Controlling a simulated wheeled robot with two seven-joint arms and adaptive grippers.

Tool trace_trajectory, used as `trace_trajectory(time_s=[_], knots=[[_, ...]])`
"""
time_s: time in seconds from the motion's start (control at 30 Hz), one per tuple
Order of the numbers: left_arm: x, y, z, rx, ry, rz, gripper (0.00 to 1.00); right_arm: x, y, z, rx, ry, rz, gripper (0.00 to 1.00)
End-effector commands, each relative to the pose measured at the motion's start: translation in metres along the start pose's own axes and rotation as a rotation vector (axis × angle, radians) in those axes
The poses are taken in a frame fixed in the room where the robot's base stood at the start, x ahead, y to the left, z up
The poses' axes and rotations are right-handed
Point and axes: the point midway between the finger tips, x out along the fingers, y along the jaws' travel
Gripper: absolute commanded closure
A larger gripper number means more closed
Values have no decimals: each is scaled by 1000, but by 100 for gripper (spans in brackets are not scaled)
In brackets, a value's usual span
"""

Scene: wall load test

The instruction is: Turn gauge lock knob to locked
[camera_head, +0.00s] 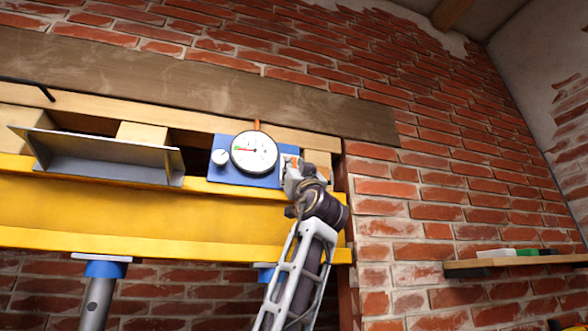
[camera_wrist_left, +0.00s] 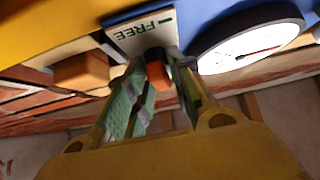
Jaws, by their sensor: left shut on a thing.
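The dial gauge (camera_head: 254,151) has a white face and black rim and sits on a blue plate (camera_head: 232,179) above the yellow beam. It also shows at the upper right in the left wrist view (camera_wrist_left: 248,42). My left gripper (camera_head: 292,168) is at the right edge of the blue plate. In the left wrist view my left gripper (camera_wrist_left: 160,88) is shut on the small orange and black lock knob (camera_wrist_left: 157,73). A pale label plate (camera_wrist_left: 140,36) behind the knob reads FREE with a green mark. The fingers hide part of the knob and label.
A yellow beam (camera_head: 120,222) with a grey steel channel (camera_head: 105,157) on it lies left. A grey plank (camera_head: 200,88) runs above. A wooden shelf (camera_head: 515,262) with small items is on the brick wall at right. A grey post (camera_head: 97,300) stands below the beam.

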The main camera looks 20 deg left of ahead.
Motion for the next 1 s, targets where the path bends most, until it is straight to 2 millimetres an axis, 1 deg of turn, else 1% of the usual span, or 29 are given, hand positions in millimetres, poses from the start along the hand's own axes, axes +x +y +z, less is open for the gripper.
trace_trajectory(time_s=[0.03, 0.1, 0.13, 0.47, 0.67, 0.87, 1.0], knots=[[0, 0, 0, -1, 1, 1, 73, 0, 1, 0, 0, 0, 1, 42], [0, 0, 0, -1, 1, 0, 64, 0, 1, 0, 0, 0, 1, 42], [0, 0, 0, -1, 1, 0, 62, 0, 1, 0, -1, 0, 1, 42], [0, 0, -1, 0, 1, 0, 62, 0, 2, 1, -1, -1, 2, 42], [-5, 0, 0, 0, 1, 0, 62, 0, 1, 0, -1, 0, 1, 42], [-17, 0, 0, -1, 1, 1, 62, 0, 0, 0, 0, 0, 0, 42], [-29, 1, 0, -2, 1, 1, 62, 0, 0, 0, 0, 0, 0, 42]])
